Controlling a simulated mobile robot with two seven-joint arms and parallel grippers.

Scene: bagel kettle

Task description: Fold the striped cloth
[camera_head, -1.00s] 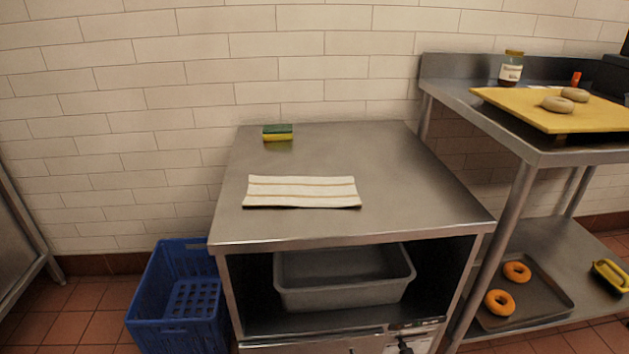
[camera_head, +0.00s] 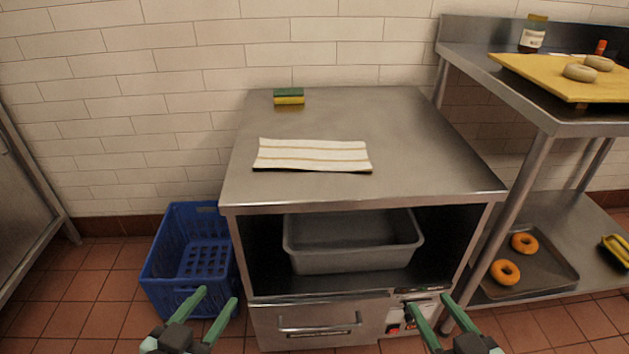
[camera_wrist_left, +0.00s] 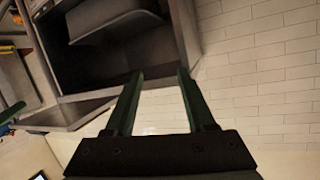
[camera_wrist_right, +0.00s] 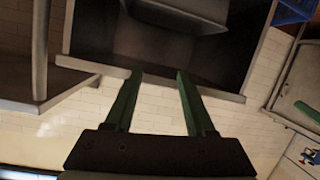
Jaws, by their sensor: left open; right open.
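The striped cloth (camera_head: 312,155) is white with thin tan stripes. It lies flat on the steel table top (camera_head: 400,120), left of the middle, as a wide strip. My left gripper (camera_head: 217,296) is open and empty, low in front of the table near the blue crate. My right gripper (camera_head: 430,298) is open and empty, low in front of the table's lower drawer and controls. Both are well below and apart from the cloth. The left wrist view shows the left fingers (camera_wrist_left: 160,75) spread; the right wrist view shows the right fingers (camera_wrist_right: 160,75) spread. Neither wrist view shows the cloth.
A green and yellow sponge (camera_head: 289,96) sits behind the cloth. A grey bin (camera_head: 352,243) is on the shelf below. A blue crate (camera_head: 192,250) stands left. At right, another table holds a yellow board (camera_head: 560,78) with bagels.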

